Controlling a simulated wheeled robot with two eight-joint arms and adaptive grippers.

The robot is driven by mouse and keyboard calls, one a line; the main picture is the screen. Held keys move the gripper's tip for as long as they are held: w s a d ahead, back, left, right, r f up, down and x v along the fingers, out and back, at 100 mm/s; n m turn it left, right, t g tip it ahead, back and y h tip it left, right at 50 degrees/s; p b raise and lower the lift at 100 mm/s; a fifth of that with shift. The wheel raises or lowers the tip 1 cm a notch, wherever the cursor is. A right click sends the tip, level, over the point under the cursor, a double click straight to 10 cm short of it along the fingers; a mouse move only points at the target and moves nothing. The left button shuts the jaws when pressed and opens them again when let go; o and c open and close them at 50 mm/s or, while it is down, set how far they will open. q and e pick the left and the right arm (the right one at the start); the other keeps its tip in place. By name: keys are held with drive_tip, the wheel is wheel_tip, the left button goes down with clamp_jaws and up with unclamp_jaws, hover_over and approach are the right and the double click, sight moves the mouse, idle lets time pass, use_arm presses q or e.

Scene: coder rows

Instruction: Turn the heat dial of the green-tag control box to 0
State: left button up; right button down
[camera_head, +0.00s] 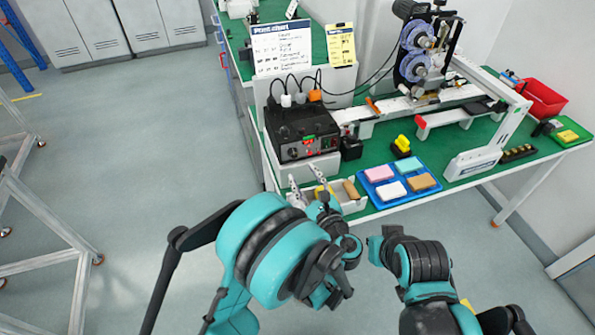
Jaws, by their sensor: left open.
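The black control box (303,130) stands on the left part of the green bench. Its front panel (308,148) has small dials and a red light, too small to read. A small green tag seems to show on the panel's upper edge. My left gripper (303,176) is open and empty in front of and below the panel, apart from it in the picture. Which dial is the heat dial and its setting I cannot tell. My right arm (425,265) shows at the lower right; its gripper is not visible.
A light bin (352,204) with small items sits at the bench's front edge near my left gripper. A blue tray (402,184) with coloured blocks lies to its right. Cables and plugs rise behind the box. A labelling machine (420,60) and red bin (543,98) stand farther right.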

sight(295, 156)
use_arm(q)
drive_tip(key=shift+s+d+f, duration=0.15)
drive_tip(key=shift+d+f, duration=0.05)
drive_tip(key=shift+d, duration=0.15)
drive_tip(key=shift+w+m, duration=0.25)
drive_tip(key=shift+m, duration=0.05)
drive_tip(key=b+x, duration=0.2)
drive_tip(key=x, duration=0.5)
drive_tip(key=shift+w+a+r, duration=0.1)
clamp_jaws()
